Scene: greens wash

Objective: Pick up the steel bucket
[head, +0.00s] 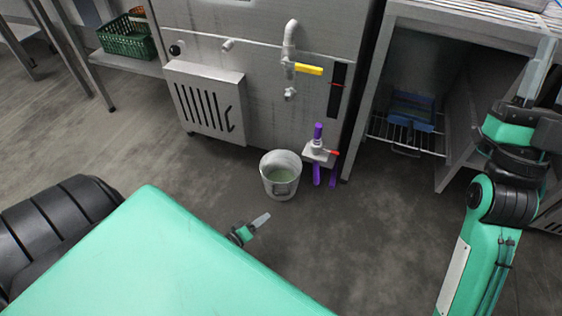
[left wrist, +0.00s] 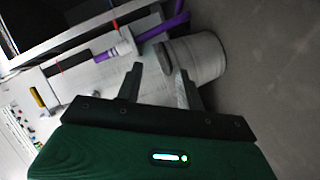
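The steel bucket (head: 281,188) stands upright on the floor in front of the steel machine, with greenish liquid inside. In the left wrist view the bucket (left wrist: 205,58) lies beyond the fingertips, toward the right finger. My left gripper (head: 261,220) is low, on the near side of the bucket and apart from it in the head view; my green arm hides part of it. In the left wrist view its fingers (left wrist: 159,74) are spread with nothing held between them. My right gripper (head: 538,75) is raised at the far right, away from the bucket; its finger opening is unclear.
The steel machine (head: 260,95) stands behind the bucket, with a yellow-handled valve (head: 308,69). A purple-and-white fitting with a red lever (head: 319,153) is close to the bucket's right. A green crate (head: 126,40) sits on a shelf at upper left. Floor left of the bucket is clear.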

